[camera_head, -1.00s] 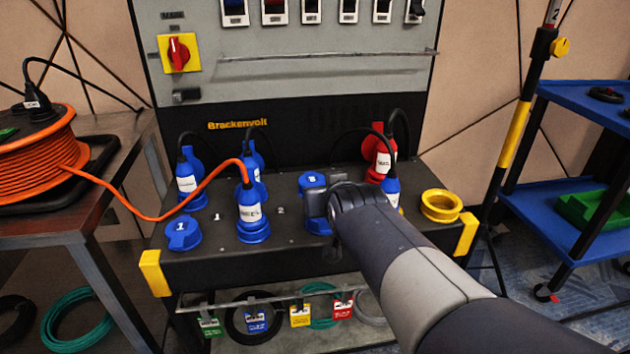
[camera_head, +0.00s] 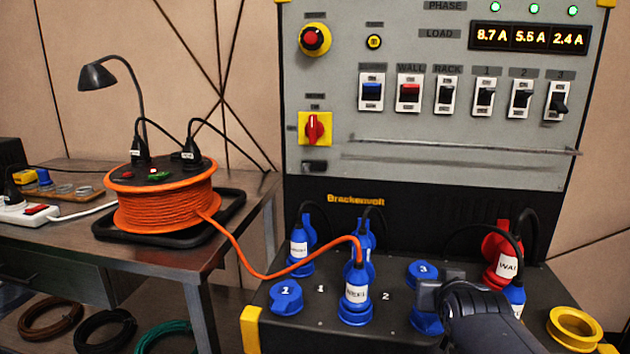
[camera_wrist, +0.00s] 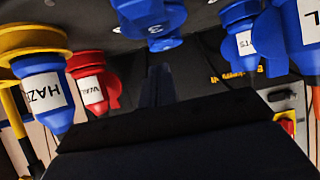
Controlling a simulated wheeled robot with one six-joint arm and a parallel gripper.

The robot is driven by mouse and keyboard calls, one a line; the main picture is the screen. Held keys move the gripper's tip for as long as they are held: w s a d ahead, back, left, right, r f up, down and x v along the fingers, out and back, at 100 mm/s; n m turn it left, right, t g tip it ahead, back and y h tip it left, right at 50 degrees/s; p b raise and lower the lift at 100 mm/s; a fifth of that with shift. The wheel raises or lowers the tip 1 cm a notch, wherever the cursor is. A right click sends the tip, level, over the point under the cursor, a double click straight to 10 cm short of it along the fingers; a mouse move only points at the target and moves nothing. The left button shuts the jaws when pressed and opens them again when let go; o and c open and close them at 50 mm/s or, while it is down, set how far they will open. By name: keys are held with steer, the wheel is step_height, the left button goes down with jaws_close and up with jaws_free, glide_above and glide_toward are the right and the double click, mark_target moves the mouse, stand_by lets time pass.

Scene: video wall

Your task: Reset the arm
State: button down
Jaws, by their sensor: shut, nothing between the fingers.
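My gripper (camera_head: 428,296) is at the front of the black socket box, right beside the blue socket 3 with its lid (camera_head: 422,272). In the wrist view my gripper's dark fingers (camera_wrist: 157,86) are together with nothing between them. The blue socket 3 (camera_wrist: 158,22) shows just beyond the fingertips there. I cannot tell whether the gripper touches the socket. My arm reaches in from the bottom right of the head view and hides part of the box.
Blue plugs, one with an orange cable (camera_head: 356,292), stand left of my gripper. A red plug (camera_head: 503,262) and a yellow ring (camera_head: 574,328) are to the right. The switch panel (camera_head: 450,130) rises behind. An orange cable reel (camera_head: 165,200) sits on the left table (camera_head: 95,245).

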steer(key=shift+f+b+x, duration=0.2)
steer(key=shift+b+x, duration=0.45)
steer(key=shift+x, duration=1.9)
steer(key=shift+s+r, duration=0.1)
steer(key=shift+s, duration=0.05)
